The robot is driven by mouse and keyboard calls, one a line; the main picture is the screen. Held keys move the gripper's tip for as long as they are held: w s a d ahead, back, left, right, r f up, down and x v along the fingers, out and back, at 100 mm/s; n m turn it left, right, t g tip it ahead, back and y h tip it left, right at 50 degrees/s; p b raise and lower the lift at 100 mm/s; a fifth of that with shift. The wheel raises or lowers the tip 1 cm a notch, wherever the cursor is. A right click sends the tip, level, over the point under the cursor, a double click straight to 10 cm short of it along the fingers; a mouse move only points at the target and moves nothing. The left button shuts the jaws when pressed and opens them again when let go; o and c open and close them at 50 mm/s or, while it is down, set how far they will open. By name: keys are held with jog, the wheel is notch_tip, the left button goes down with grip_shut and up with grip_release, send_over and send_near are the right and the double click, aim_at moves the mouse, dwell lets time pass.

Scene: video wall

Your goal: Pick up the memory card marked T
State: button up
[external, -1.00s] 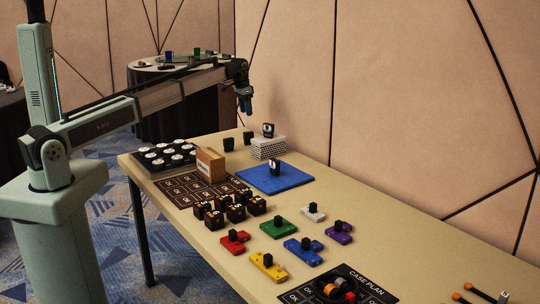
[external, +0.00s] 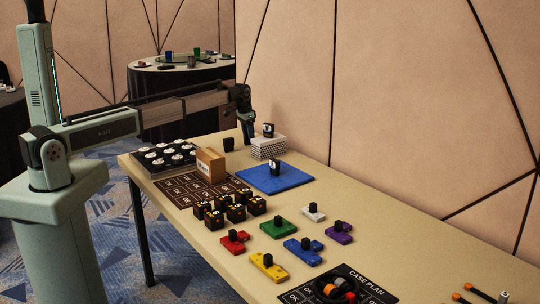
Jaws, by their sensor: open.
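My gripper (external: 248,137) is low over the back of the table, left of the white perforated box (external: 268,148). I cannot make out the gap between its fingers. A small black block that stood at this spot is now hidden by it. Another small black block (external: 228,144) stands just to the left. A black piece with a white face (external: 268,130) is on the white box, and a similar one (external: 274,167) is on the blue mat (external: 290,182). No letter T is legible, so I cannot tell which is the card marked T.
A dark tray with white discs (external: 165,155) and a wooden block (external: 210,165) are at the left. Black cubes with yellow marks (external: 236,213) and several coloured pieces with black knobs (external: 278,229) are nearer. The wall (external: 400,110) runs close behind the table.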

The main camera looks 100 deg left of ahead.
jog(key=shift+f, duration=0.5)
jog(key=shift+c, duration=0.2)
grip_shut()
jog(key=shift+r, duration=0.15)
